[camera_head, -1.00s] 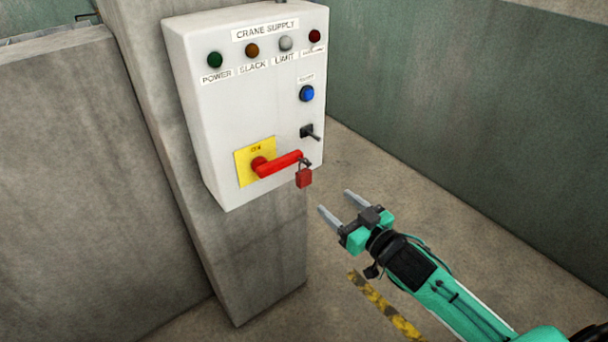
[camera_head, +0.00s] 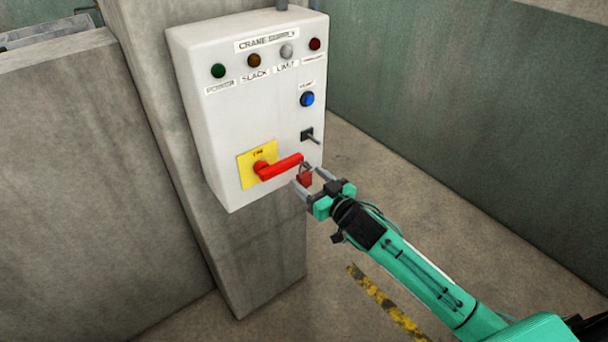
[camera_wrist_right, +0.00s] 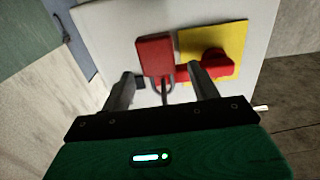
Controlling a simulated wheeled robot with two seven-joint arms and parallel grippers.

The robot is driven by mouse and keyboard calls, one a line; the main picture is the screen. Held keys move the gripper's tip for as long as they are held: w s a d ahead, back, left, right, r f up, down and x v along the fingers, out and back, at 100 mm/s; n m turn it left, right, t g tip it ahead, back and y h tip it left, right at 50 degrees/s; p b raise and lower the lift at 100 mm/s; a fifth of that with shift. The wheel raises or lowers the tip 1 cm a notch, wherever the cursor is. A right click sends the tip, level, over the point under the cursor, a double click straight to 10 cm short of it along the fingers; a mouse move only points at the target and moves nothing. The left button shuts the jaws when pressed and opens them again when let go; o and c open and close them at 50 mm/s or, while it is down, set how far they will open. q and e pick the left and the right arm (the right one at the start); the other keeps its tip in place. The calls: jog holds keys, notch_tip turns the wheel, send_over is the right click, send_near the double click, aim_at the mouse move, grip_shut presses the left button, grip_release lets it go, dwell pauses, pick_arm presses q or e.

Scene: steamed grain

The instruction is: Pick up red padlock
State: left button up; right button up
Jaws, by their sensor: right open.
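The red padlock (camera_head: 305,179) hangs by its shackle at the end of the red switch handle (camera_head: 281,167) on the white panel. My right gripper (camera_head: 309,180) is open, with one finger on each side of the padlock in the head view. In the right wrist view the padlock (camera_wrist_right: 155,56) shows ahead of and between the two fingers (camera_wrist_right: 160,84), nearer the left one. I cannot tell whether either finger touches it. The red handle (camera_wrist_right: 212,68) lies behind the right finger. My left gripper is in neither view.
The white crane supply panel (camera_head: 216,120) is fixed to a concrete pillar (camera_head: 262,260). A black toggle switch (camera_head: 308,136) and a blue button (camera_head: 307,99) sit above the padlock. The floor to the right (camera_head: 450,215) is clear.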

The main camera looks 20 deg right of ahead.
jog(key=c, duration=1)
jog(key=shift+c, duration=0.6)
